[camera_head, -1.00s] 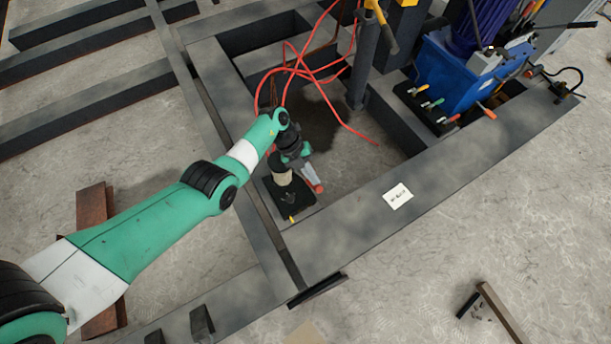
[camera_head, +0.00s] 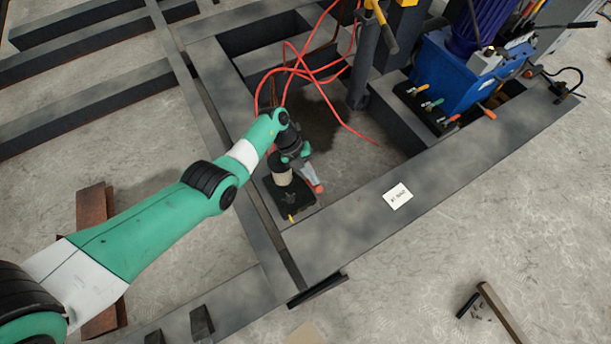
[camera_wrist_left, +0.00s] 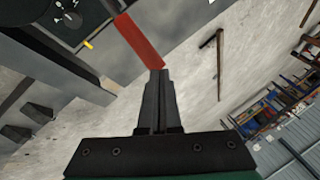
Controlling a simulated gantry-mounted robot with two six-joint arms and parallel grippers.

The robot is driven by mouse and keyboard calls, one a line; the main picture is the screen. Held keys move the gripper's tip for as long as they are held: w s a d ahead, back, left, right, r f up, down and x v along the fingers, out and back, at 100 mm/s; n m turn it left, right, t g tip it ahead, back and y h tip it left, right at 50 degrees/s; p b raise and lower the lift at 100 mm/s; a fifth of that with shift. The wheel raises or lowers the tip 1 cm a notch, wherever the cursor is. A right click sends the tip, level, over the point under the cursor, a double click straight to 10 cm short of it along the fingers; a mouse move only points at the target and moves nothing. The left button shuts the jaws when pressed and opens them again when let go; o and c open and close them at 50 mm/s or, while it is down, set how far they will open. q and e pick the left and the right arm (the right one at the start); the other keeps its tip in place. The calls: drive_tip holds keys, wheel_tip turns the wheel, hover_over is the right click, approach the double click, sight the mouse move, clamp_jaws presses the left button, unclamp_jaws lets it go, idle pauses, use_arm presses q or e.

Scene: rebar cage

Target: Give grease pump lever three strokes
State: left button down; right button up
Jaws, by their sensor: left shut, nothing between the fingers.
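The grease pump stands on a black base plate (camera_head: 291,207) at the inner corner of the dark steel frame, with a pale cylinder (camera_head: 283,179) on it. Its lever ends in a red grip (camera_head: 319,188), which also shows in the left wrist view (camera_wrist_left: 139,43) as a slanted red bar. My left gripper (camera_head: 311,176) is shut and empty, close to the red grip. In the left wrist view its fingertips (camera_wrist_left: 159,73) are at the grip's lower end; I cannot tell whether they touch. The pump's body is partly hidden by my wrist. My right gripper is not in view.
Red hoses (camera_head: 300,70) loop behind the pump. A blue hydraulic unit (camera_head: 447,78) with small coloured levers stands at upper right. The wide frame beam (camera_head: 350,222) bears a white label (camera_head: 398,196). The floor at lower right is mostly clear.

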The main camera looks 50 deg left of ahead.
sight(316, 190)
use_arm(q)
drive_tip(key=shift+s+d+f, duration=0.1)
drive_tip(key=shift+d+f, duration=0.35)
drive_tip(key=shift+f, duration=0.05)
idle(0.3)
drive_tip(key=shift+s+d+f, duration=0.1)
drive_tip(key=shift+d+f, duration=0.4)
drive_tip(key=shift+f, duration=0.05)
drive_tip(key=shift+s+d+f, duration=0.1)
drive_tip(key=shift+d+f, duration=0.35)
drive_tip(key=shift+f, duration=0.1)
